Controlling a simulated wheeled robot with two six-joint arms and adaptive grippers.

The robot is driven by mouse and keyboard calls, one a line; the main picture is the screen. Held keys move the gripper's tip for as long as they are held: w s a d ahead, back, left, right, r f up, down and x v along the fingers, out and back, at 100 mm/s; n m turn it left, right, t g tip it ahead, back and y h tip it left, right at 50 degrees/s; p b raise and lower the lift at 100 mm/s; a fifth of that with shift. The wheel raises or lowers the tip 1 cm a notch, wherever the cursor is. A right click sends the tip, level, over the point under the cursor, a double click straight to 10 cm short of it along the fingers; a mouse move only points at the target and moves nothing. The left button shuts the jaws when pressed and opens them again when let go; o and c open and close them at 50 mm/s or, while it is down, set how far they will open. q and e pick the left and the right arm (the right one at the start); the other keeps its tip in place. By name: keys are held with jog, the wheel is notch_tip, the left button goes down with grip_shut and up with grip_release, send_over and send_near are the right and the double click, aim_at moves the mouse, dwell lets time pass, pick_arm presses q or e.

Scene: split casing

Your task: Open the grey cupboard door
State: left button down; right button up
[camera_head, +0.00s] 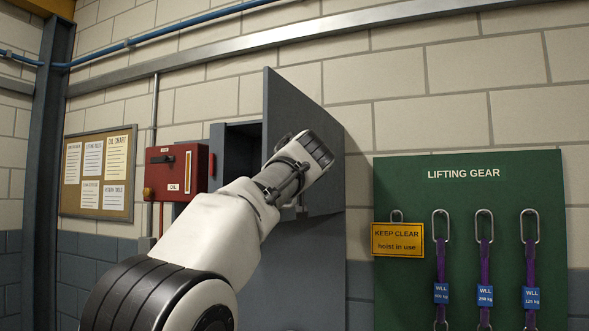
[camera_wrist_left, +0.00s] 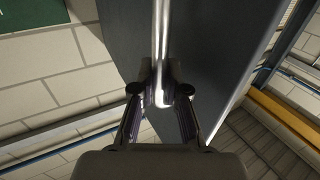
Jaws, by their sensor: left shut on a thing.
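The grey cupboard (camera_head: 229,155) is on the wall, and its dark inside shows through a gap at the left. Its grey door (camera_head: 291,105) stands part open, swung out to the right. In the left wrist view the door (camera_wrist_left: 215,45) fills the middle, with a shiny upright bar handle (camera_wrist_left: 162,40) on it. My left gripper (camera_wrist_left: 160,92) is shut on the handle, one finger on each side. In the head view my left arm covers part of the door, and the handle and fingertips are hidden. My right gripper is in neither view.
A red box (camera_head: 177,172) with a black lever is left of the cupboard, beside a notice board (camera_head: 97,199). A green lifting gear board (camera_head: 470,200) with hanging purple slings and a yellow sign (camera_head: 398,240) is right of the door. A steel column (camera_head: 38,150) stands far left.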

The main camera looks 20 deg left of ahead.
pick_arm(q)
jog(key=c, duration=1.2)
grip_release()
jog(key=shift+w, duration=0.25)
jog(key=shift+s, duration=0.35)
jog(key=v, duration=1.1)
jog(key=shift+d+f, duration=0.1)
jog(key=shift+d, duration=0.1)
